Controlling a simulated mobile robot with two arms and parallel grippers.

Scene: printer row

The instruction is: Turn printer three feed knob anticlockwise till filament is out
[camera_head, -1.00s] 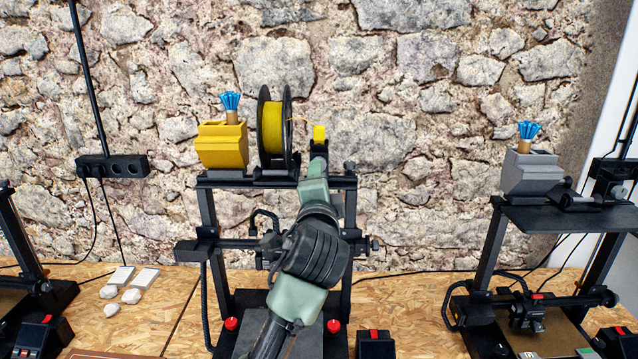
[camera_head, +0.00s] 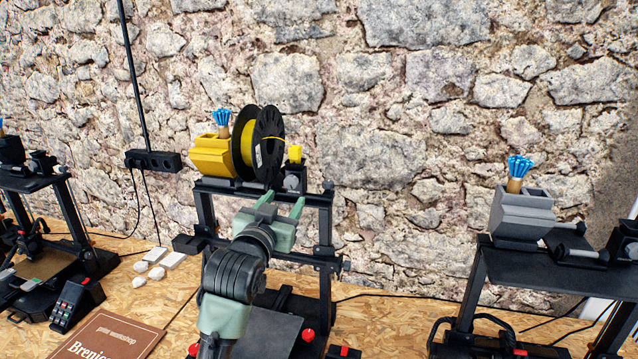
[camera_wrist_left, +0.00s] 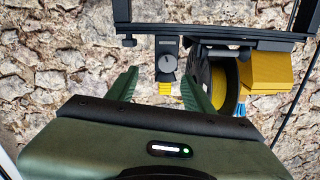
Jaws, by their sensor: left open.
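The feed knob (camera_head: 291,182) is a grey disc on a dark feeder at the top right of the middle printer (camera_head: 325,225). A yellow block (camera_head: 295,154) sits above it. A black spool (camera_head: 268,150) of yellow filament stands to its left. A short filament strand crosses the spool's face; whether it reaches the block is unclear. My left gripper (camera_head: 285,195) is open and empty just below the knob. In the left wrist view, the knob (camera_wrist_left: 167,63) lies between and beyond the open fingers (camera_wrist_left: 160,76), apart from them. My right gripper is out of view.
A yellow holder (camera_head: 212,156) with blue-tipped tools stands left of the spool. A power strip (camera_head: 153,160) hangs on the stone wall. A brown book (camera_head: 112,338) lies on the table.

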